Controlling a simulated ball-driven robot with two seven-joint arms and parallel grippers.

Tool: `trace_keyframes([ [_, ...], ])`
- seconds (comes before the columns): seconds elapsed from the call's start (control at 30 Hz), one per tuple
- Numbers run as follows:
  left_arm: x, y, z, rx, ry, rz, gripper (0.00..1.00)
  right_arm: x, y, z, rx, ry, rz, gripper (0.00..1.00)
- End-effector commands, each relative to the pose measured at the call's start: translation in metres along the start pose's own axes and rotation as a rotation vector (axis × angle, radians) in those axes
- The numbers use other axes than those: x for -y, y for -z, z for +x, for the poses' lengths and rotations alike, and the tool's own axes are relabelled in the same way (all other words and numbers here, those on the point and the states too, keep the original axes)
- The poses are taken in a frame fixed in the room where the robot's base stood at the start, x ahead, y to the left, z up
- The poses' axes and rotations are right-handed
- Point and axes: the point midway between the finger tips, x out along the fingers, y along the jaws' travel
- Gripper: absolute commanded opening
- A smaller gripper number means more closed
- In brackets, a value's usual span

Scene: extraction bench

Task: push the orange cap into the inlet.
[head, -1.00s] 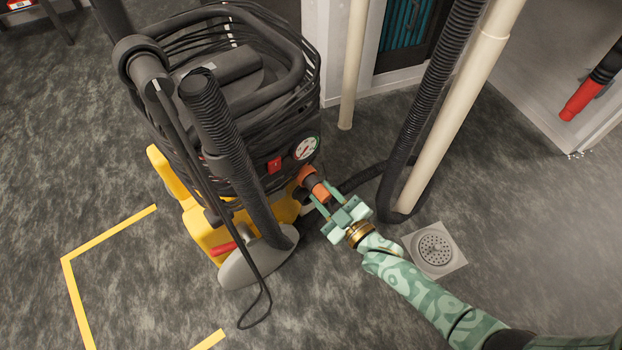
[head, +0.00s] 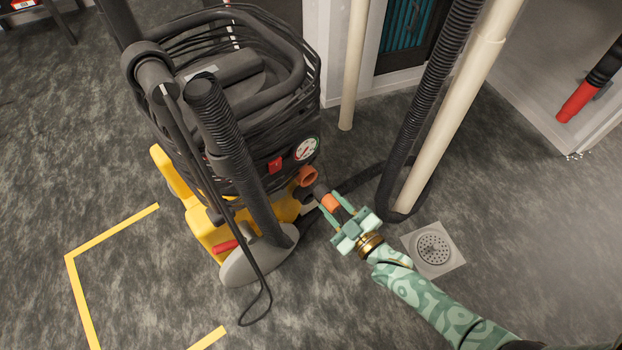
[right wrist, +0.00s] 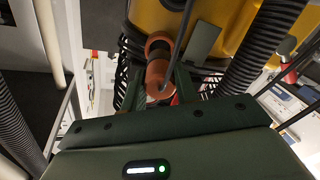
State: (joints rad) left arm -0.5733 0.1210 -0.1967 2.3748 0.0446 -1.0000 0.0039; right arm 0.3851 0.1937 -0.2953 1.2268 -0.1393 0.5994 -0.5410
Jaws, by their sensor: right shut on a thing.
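The orange cap (head: 331,203), with a dark plug end, is between the fingers of my right gripper (head: 337,206), which is shut on it. The inlet (head: 307,176) is an orange ring low on the front of the black and yellow machine. The cap's dark end points at the inlet, with a small gap between them in the head view. In the right wrist view the cap (right wrist: 158,76) sits between the dark fingers, and the inlet ring (right wrist: 158,42) shows just beyond its dark end. The inlet's inside is hidden there. My left gripper is out of view.
The machine (head: 225,90) carries a gauge (head: 306,149) and a red switch (head: 275,164) above the inlet. A ribbed hose (head: 432,105) and a cream pipe (head: 455,110) stand right of my gripper. A floor drain (head: 433,249) lies nearby. Yellow tape marks the floor.

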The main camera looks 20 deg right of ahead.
Motion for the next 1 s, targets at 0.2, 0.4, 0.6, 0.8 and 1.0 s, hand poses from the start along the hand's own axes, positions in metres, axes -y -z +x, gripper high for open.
trace_keyframes([
  [0.2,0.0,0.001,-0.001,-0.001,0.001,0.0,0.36,0.0,0.0,-0.003,-0.001,0.0,0.0,0.0],
  [0.4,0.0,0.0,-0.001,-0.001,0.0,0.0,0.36,0.0,0.0,-0.003,0.0,0.0,0.0,0.0],
  [0.6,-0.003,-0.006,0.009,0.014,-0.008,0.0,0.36,0.007,-0.012,-0.003,0.003,0.002,0.001,0.0],
  [0.8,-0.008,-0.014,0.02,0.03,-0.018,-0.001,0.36,0.015,-0.025,-0.002,0.004,0.003,0.001,0.0],
  [1.0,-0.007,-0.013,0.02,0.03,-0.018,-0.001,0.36,0.02,-0.034,0.0,0.001,0.0,0.001,0.0],
])
